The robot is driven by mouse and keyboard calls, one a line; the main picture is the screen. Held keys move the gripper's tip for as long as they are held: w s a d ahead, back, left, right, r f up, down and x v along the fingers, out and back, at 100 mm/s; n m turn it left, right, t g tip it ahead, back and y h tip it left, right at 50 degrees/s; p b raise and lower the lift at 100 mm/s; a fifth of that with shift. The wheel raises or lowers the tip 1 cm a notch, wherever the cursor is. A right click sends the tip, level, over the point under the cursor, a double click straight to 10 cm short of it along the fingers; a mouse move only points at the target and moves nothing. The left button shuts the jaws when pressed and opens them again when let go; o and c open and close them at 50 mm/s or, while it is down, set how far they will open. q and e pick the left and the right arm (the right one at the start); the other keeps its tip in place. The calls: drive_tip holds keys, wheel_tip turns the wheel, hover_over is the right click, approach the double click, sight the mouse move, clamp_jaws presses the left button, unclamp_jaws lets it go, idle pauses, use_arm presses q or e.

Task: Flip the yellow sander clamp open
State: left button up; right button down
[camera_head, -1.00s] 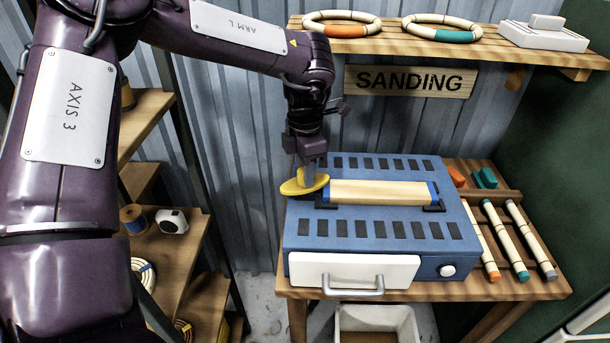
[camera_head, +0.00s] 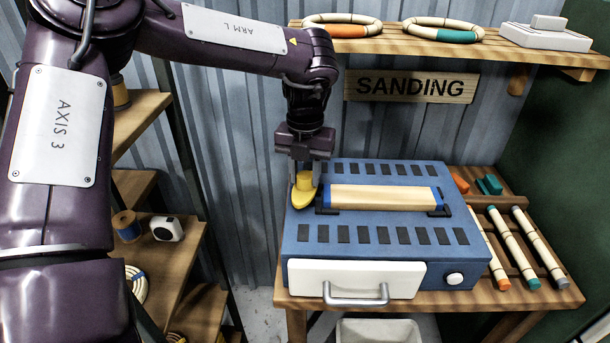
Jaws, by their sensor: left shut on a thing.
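The fingers hide some of the clamp. My right gripper is not in view.
The sander has a white drawer front (camera_head: 352,279) with a grey handle and stands on a wooden table (camera_head: 487,298). Several rods (camera_head: 513,249) lie in a rack at right. A shelf (camera_head: 400,45) with rings is above, and a wooden shelf unit (camera_head: 187,285) stands at left.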

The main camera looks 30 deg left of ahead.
sight(305, 175)
use_arm(q)
drive_tip(key=shift+w+r+n, duration=0.2)
drive_tip(key=shift+n, duration=1)
drive_tip(key=o, duration=0.8)
drive_tip(key=shift+o, duration=0.9)
drive_tip(key=shift+s+f+b, duration=0.1)
drive_tip(key=shift+b, duration=0.2)
drive_tip(key=shift+r+p, duration=0.65)
drive_tip(key=shift+r, duration=3.3)
